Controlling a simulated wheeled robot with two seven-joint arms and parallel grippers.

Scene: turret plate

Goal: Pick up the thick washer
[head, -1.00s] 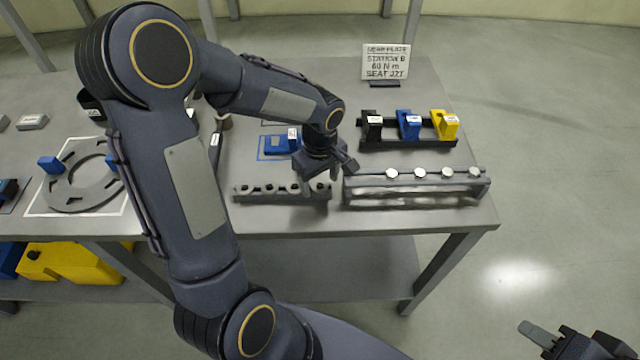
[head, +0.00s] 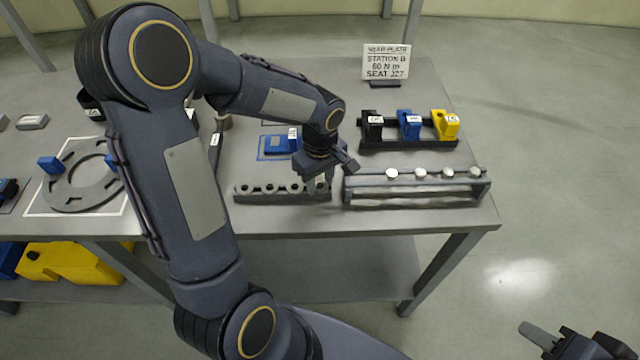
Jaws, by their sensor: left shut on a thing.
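A low grey rack (head: 282,197) near the table's front edge holds a row of several small dark-holed washers or nuts. My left gripper (head: 320,186) points down at the rack's right end, with its fingers around the last piece there. It is shut on that small piece, which the fingers mostly hide. I take it as the thick washer, though its thickness cannot be made out. It still seems to be at rack height. My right gripper (head: 562,343) is at the bottom right corner, away from the table and partly cut off; its jaw opening is unclear.
A grey rack with several round-headed pieces (head: 415,183) stands just right of my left gripper. Behind it, a black holder (head: 410,145) carries black, blue and yellow blocks. A sign (head: 386,62) stands at the back. A slotted ring plate (head: 80,187) lies at the left.

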